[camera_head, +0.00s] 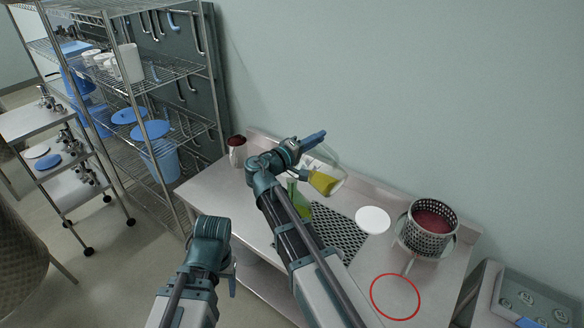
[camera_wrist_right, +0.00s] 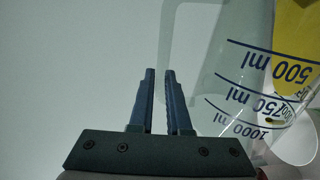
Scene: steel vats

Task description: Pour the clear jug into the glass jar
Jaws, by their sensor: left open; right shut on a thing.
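The clear jug (camera_head: 337,168) is tilted above the steel table, with yellow liquid gathered in its lower part. My right gripper (camera_head: 316,137) is shut on the jug, at its handle side. In the right wrist view the jug (camera_wrist_right: 235,85) shows blue volume marks upside down, beside the fingers (camera_wrist_right: 162,100). A green glass vessel (camera_head: 304,206) stands below the jug, partly hidden by my right arm. A small jar (camera_head: 237,157) with dark red contents stands at the table's left end. I cannot tell which is the glass jar. My left gripper (camera_head: 232,278) is open and empty, left of the table's front.
A perforated dark mat (camera_head: 345,235), a white disc (camera_head: 373,219) and a perforated steel basket (camera_head: 427,226) with red contents are on the table (camera_head: 390,265). A red ring (camera_head: 396,297) lies at the front right. A wire shelf (camera_head: 165,72) stands left; the wall is close behind.

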